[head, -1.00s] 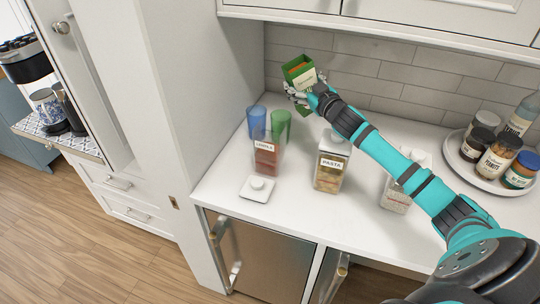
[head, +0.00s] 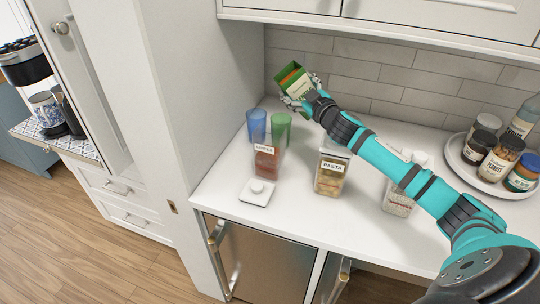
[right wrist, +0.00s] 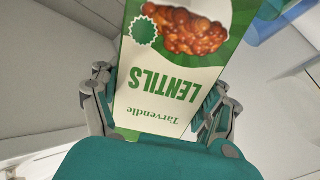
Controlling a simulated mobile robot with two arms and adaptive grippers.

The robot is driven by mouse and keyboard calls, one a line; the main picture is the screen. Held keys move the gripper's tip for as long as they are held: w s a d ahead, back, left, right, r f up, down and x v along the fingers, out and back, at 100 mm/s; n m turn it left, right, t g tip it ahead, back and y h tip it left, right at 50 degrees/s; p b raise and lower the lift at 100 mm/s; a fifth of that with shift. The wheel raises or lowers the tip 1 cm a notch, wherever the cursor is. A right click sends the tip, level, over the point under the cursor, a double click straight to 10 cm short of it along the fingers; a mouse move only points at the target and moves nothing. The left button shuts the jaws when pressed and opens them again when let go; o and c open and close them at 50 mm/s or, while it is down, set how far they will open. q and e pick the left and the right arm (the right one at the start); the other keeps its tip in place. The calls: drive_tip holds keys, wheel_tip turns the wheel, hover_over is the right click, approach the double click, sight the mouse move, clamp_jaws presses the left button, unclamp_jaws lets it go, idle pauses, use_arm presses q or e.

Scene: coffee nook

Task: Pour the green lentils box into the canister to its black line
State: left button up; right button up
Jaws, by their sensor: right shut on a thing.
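The green lentils box (head: 291,77) is held up above the counter's back left, tilted, with its open top showing orange-brown contents. My right gripper (head: 302,92) is shut on it. In the right wrist view the box (right wrist: 172,75) shows its "LENTILS" label upside down between the fingers (right wrist: 165,110). The clear canister labelled lentils (head: 267,160) stands on the counter below, open, with reddish contents in it. Its black line cannot be made out. A white lid (head: 257,191) lies in front of it. My left gripper is not in view.
A blue cup (head: 257,124) and a green cup (head: 280,127) stand just behind the canister. A pasta canister (head: 330,173) stands to its right, and another canister (head: 400,199) is partly behind my arm. A round tray (head: 487,184) of jars is at the right.

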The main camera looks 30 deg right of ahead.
sight(297, 95)
drive_tip(key=shift+a+f+n, duration=0.1)
drive_tip(key=shift+a+n, duration=0.05)
drive_tip(key=shift+n, duration=0.15)
drive_tip(key=shift+s, duration=0.1)
drive_tip(key=shift+s+a, duration=0.25)
drive_tip(key=shift+s, duration=0.4)
drive_tip(key=shift+s+a, duration=0.25)
drive_tip(key=shift+s, duration=0.4)
drive_tip(key=shift+s+a, duration=0.25)
drive_tip(key=shift+s, duration=0.4)
drive_tip(key=shift+b, duration=0.3)
drive_tip(key=shift+w+a+f+n, duration=0.1)
drive_tip(key=shift+a+f+n, duration=0.1)
drive_tip(key=shift+n, duration=0.6)
